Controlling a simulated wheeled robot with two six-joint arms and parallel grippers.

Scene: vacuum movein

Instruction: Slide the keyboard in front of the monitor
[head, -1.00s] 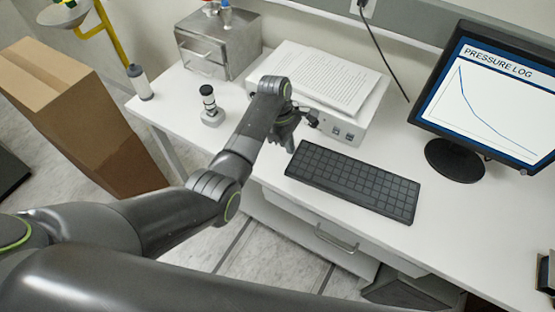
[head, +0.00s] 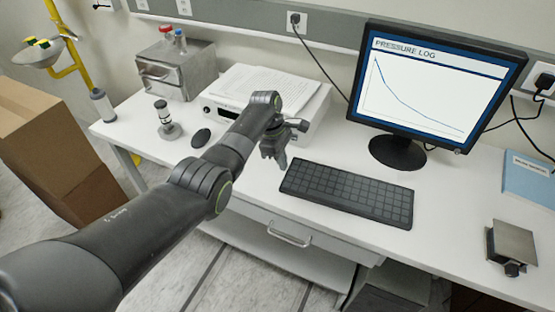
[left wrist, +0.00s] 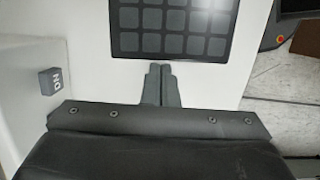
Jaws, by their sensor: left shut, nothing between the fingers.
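The black keyboard (head: 350,195) lies flat on the white desk, in front of and slightly left of the monitor (head: 435,88), which shows a pressure log. My left gripper (head: 277,158) is low over the desk by the keyboard's left end. In the left wrist view its fingers (left wrist: 160,82) are shut with nothing between them. Their tips point at the keyboard's edge (left wrist: 180,58); whether they touch it I cannot tell. My right gripper is not in view.
A white device (head: 308,125) with papers on top stands behind my left gripper. A dark mouse (head: 201,138) lies left of my arm. A metal-topped object (head: 512,245) and a blue book (head: 530,180) are at right.

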